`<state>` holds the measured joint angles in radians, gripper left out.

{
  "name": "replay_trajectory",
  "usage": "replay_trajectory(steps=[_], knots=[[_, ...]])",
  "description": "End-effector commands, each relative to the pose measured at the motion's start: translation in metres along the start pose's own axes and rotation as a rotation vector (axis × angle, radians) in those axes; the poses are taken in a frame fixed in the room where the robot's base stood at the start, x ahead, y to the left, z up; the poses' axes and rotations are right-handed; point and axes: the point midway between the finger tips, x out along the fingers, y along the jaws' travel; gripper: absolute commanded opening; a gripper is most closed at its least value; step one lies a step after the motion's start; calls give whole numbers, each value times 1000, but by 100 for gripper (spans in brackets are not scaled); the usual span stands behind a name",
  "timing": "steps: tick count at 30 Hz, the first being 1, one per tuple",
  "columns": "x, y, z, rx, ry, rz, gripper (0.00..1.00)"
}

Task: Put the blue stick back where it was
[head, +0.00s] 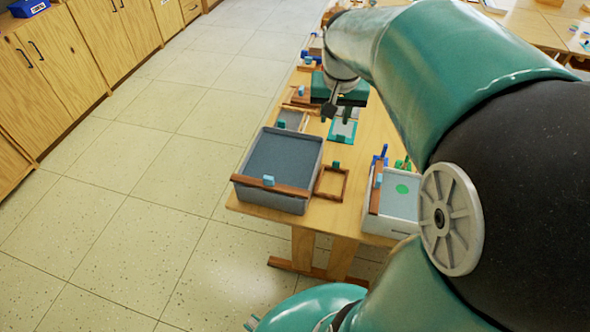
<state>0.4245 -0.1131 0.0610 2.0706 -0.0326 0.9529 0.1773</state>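My arm reaches over the wooden table (254,207). My gripper (346,114) is small and dark at the far end of it, above a teal-framed screen (343,131). Its fingers are too small to tell whether they are open or hold anything. A small blue upright object (379,158) stands near the white tray, to the right of and nearer than my gripper; I cannot tell whether it is the blue stick. No other stick shows clearly.
A grey bin (247,195) with a wooden bar and light blue block stands at the table's near left corner. A small wooden frame (319,190) lies beside it. A white tray (392,226) is at right, partly behind my arm. Wooden cabinets (60,70) line the left; the floor between is clear.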

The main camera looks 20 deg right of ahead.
Motion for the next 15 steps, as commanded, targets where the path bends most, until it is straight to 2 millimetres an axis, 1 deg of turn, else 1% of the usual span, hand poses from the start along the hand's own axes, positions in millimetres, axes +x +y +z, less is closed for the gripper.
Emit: replay_trajectory(steps=[1,5,6,8,9,12,15], knots=[[-15,-14,18,-52,30,-14,33],[-40,-39,61,-173,92,-51,33],[-46,-45,75,-211,110,-64,33],[-53,-53,96,-266,138,-84,33],[-57,-57,110,-303,156,-98,33],[-65,-65,142,-386,199,-133,33],[-67,-69,166,-449,231,-162,33]])
